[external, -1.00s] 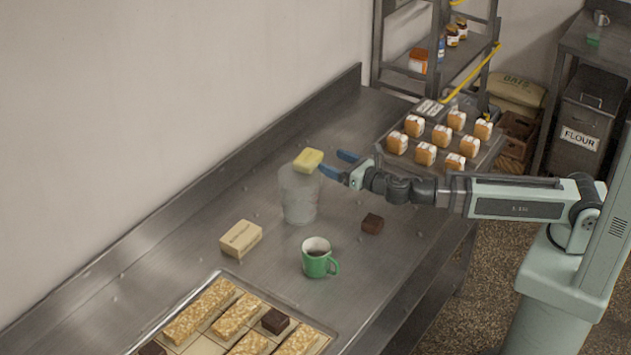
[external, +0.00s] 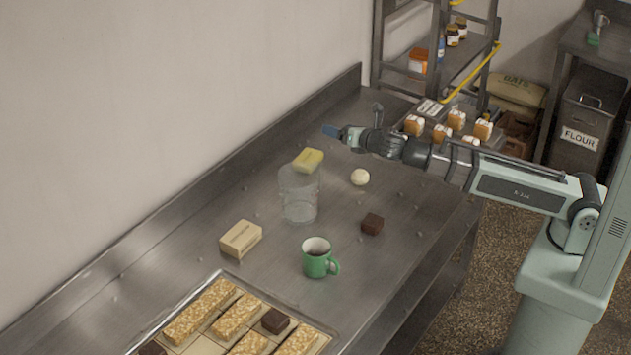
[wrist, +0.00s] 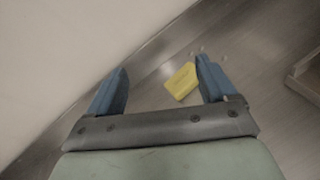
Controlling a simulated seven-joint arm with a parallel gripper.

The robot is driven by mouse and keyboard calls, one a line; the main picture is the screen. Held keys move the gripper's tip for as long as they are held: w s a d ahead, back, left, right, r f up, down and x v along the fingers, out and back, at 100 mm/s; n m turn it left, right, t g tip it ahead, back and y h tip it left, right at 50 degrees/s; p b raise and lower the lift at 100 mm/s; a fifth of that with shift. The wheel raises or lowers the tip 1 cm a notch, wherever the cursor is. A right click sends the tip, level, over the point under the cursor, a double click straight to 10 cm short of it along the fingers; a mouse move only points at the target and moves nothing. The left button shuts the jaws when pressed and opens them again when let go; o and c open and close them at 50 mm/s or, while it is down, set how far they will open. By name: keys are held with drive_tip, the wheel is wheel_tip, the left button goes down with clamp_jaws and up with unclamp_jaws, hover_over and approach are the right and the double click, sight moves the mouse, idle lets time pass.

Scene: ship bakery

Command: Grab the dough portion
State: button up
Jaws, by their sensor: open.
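The dough portion (external: 360,177) is a small pale round ball on the steel counter, right of the clear glass container (external: 299,197). My gripper (external: 338,131) is open and empty, above the counter and beyond the dough in the external view. In the wrist view my gripper (wrist: 165,72) shows two blue fingers spread apart. A yellow block (wrist: 182,81) shows between them, lower down near the right finger. The dough is not visible in the wrist view.
The yellow block (external: 308,160) appears at the glass's rim; I cannot tell whether it rests on it. A green mug (external: 317,264), a dark brown cube (external: 372,224) and a wrapped block (external: 240,239) stand nearer. Buns sit on a tray at right. The wall is left.

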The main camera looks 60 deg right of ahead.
drive_tip(key=d+f+m+g+y, duration=0.3)
drive_tip(key=d+f+m+g, duration=0.1)
drive_tip(key=d+m+g, duration=0.55)
drive_tip(key=s+r+m+g+y, duration=0.1)
drive_tip(key=s+r+g+y, duration=0.3)
drive_tip(key=r+g+y, duration=0.15)
approach(361, 171)
drive_tip(key=x, duration=0.5)
drive_tip(key=shift+a+r, duration=0.15)
drive_tip(key=shift+a, duration=0.25)
drive_tip(key=shift+d+x, duration=0.15)
drive_tip(key=shift+x, duration=1.15)
drive_tip(key=shift+d+x, duration=0.15)
drive_tip(key=shift+x, duration=1.2)
drive_tip(key=c, duration=1.2)
